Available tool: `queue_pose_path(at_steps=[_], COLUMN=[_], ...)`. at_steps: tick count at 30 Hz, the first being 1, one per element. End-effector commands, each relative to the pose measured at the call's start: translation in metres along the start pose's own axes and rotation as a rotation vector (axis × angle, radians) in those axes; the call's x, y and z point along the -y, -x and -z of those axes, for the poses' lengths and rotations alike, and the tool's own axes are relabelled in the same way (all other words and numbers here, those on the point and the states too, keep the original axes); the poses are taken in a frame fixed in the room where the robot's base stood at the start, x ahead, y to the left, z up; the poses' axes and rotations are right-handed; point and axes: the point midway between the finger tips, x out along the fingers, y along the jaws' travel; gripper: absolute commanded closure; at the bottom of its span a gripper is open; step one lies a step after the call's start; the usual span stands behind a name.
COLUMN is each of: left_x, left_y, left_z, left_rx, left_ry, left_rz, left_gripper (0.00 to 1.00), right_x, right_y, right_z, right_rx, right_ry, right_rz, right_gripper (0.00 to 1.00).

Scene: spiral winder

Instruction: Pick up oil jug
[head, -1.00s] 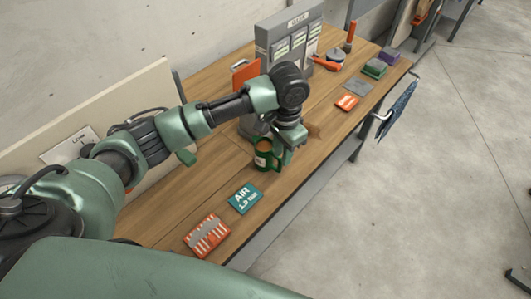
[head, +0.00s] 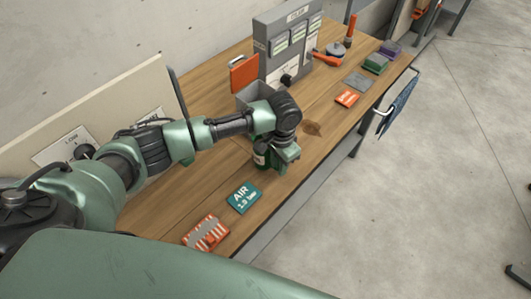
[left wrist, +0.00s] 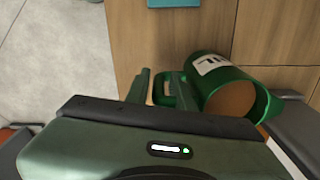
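The oil jug is a green cylinder with a white label and a tan-brown open top. In the head view the jug (head: 260,158) stands on the wooden bench, its top mostly hidden by my left gripper (head: 282,160). In the left wrist view the jug (left wrist: 211,80) lies just right of the gripper (left wrist: 162,88), with its handle side facing the fingers. The two fingers are apart, with the green handle between them. I see no clear grip on it. My right gripper is not in view.
A grey panel (head: 290,42) stands at the back, with an orange plate (head: 243,73) beside it. A teal AIR card (head: 244,198) and an orange-striped block (head: 206,233) lie in front on the bench (head: 180,214). A blue cloth (head: 398,103) hangs at the bench's right edge.

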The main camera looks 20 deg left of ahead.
Motion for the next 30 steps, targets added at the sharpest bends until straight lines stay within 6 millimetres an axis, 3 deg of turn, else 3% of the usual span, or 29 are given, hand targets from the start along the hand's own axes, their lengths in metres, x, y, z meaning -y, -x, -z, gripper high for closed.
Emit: queue_pose_path(at_steps=[6, 9, 30], left_x=[-0.0004, -0.0004, -0.0001], left_y=[-0.0016, -0.0014, -0.0009], left_z=[0.0002, 0.0002, 0.0004], left_rx=[-0.001, -0.001, -0.001], left_ry=[-0.001, 0.0, 0.0], left_rz=[0.0, -0.001, 0.0], left_gripper=[0.77, 1.0, 1.0], right_x=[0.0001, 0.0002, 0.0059], right_y=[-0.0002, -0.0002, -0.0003], right_z=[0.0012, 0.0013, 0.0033], right_rx=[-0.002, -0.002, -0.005], right_ry=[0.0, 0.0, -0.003], right_rz=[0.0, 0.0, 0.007], right_gripper=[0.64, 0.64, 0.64])
